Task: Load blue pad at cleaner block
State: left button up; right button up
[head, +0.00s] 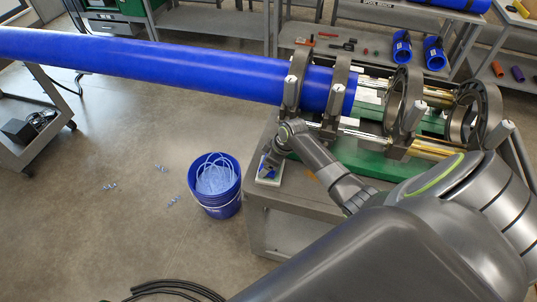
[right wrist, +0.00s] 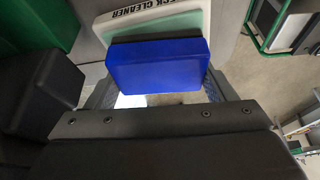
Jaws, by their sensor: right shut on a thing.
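The cleaner block (head: 270,178) is a small white piece on the near left corner of the cart. In the right wrist view the cleaner block (right wrist: 203,17) has a pale green face and black lettering that reads "CK CLEANER". My right gripper (head: 270,160) is down at the block. In the right wrist view my right gripper (right wrist: 160,88) is shut on the blue pad (right wrist: 158,65), with a finger on each side. The pad lies against or just over the block's green face; contact cannot be told. My left gripper is not in view.
A long blue pipe (head: 170,68) runs into the grey clamp rings (head: 292,80) of the cart. A blue bucket (head: 228,207) with clear scraps stands on the floor left of the cart. Shelves with tools stand behind. Black hoses (head: 170,288) lie in front.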

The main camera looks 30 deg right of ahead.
jog(key=shift+s+f, duration=0.1)
notch_tip(320, 180, up, 2)
jog(key=shift+r+p, duration=0.25)
jog(key=shift+p, duration=1)
jog(key=shift+r+p, duration=0.8)
jog(key=shift+r, duration=1.55)
